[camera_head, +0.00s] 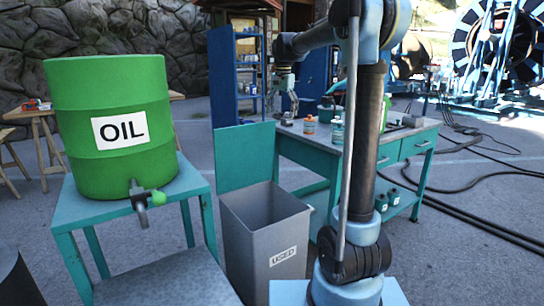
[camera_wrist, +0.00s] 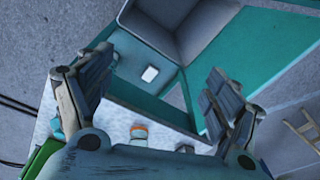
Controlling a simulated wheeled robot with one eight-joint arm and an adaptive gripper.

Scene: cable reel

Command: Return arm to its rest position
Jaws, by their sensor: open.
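My arm (camera_head: 371,115) rises from my base and bends over to the left at the top of the head view. My gripper (camera_head: 289,98) hangs from its end near the workbench (camera_head: 375,150), small in that view. In the wrist view my gripper (camera_wrist: 160,72) has its two fingers spread wide apart, with nothing between them.
A green oil drum (camera_head: 110,125) with a tap stands on a teal stand (camera_head: 72,215) at left. A grey bin (camera_head: 265,240) marked USED stands between stand and workbench. Bottles (camera_head: 310,126) stand on the workbench. Cables (camera_head: 470,205) lie on the floor at right, near large reels (camera_head: 497,45).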

